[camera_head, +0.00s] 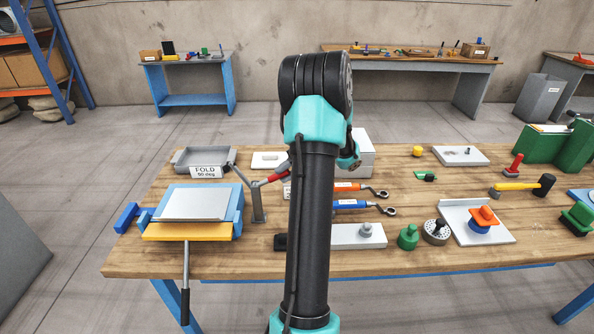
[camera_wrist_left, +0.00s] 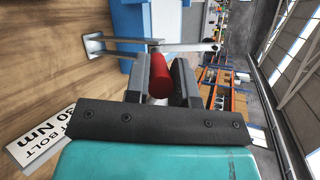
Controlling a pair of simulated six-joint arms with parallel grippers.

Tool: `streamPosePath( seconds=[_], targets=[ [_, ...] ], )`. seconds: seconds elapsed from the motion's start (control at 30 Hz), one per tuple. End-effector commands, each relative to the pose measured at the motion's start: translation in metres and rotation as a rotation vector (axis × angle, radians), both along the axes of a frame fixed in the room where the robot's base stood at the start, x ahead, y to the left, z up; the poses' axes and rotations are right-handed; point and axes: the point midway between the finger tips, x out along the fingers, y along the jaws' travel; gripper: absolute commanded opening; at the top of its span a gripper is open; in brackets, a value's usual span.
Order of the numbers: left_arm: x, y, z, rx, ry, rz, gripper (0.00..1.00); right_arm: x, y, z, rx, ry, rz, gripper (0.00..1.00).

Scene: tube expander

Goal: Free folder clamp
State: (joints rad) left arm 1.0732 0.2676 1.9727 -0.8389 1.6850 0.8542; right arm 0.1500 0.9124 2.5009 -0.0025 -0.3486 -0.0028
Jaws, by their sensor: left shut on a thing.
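The folder (camera_head: 195,205) stands at the left end of the bench, with blue sides, a grey sheet on top, a yellow front bar and a black-gripped bar hanging down in front. Its clamp lever (camera_head: 241,177) is grey, at the right of the folder beside a grey post (camera_head: 257,206), and ends in a red handle (camera_head: 271,178). In the left wrist view the red handle (camera_wrist_left: 159,83) lies between the fingers of my left gripper (camera_wrist_left: 166,72), which is shut on it. In the head view my arm hides most of this gripper. My right gripper is not in view.
A grey tray (camera_head: 203,158) with a fold sign lies behind the folder. Orange and blue wrenches (camera_head: 350,204), a grey plate (camera_head: 357,237) and a green knob (camera_head: 408,237) lie to the right. Bare wood shows in front of the plate.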

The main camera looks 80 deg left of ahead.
Motion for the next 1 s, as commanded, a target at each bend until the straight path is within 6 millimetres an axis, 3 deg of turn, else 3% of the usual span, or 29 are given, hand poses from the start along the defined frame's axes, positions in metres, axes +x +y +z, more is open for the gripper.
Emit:
streamPosePath(
  seconds=[0.4, 0.43, 0.67, 1.0],
  targets=[
    [-0.0028, 0.0004, -0.0020, 0.001, 0.009, 0.005, 0.00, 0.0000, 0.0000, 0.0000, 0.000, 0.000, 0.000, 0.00],
    [-0.0028, 0.0003, -0.0020, 0.000, 0.009, 0.004, 0.24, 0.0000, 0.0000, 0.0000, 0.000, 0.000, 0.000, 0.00],
    [-0.0029, 0.0003, -0.0016, 0.001, 0.009, 0.005, 0.46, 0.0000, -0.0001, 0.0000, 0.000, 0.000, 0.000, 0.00],
    [-0.0013, 0.0010, -0.0005, 0.001, 0.008, 0.005, 0.48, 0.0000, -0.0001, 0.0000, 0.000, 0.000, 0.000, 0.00]
  ],
)
